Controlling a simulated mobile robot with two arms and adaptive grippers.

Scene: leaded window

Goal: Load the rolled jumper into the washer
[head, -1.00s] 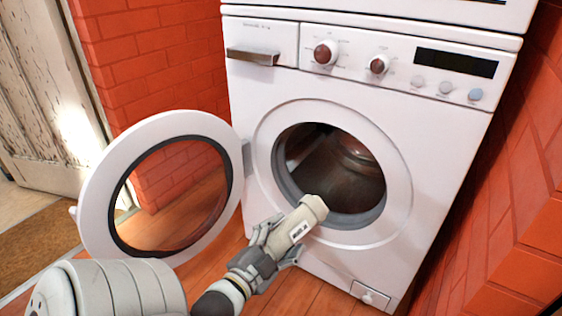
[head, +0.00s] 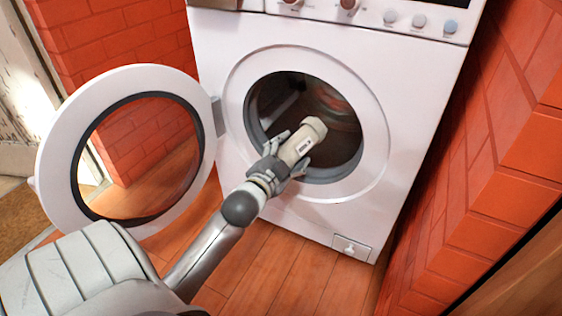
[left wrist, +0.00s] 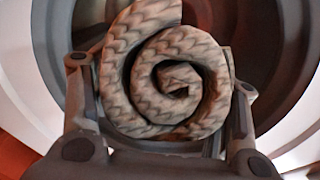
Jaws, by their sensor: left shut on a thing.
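The rolled jumper (head: 303,141) is a cream roll with a small label on its side. In the left wrist view its knitted spiral end (left wrist: 178,85) faces the camera. My left gripper (head: 286,152) is shut on it, with a finger on either side. The washer (head: 300,210) is white with its round drum opening (head: 335,115) uncovered. The far end of the roll shows in front of the dark opening, and the gripper is at the opening's lower left. How deep the roll reaches is hard to tell. My right gripper is not in view.
The washer's round glass door (head: 55,150) stands swung open to the left, beside my left arm. A brick wall (head: 490,170) rises close on the right. The wooden floor (head: 255,270) in front of the washer is clear.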

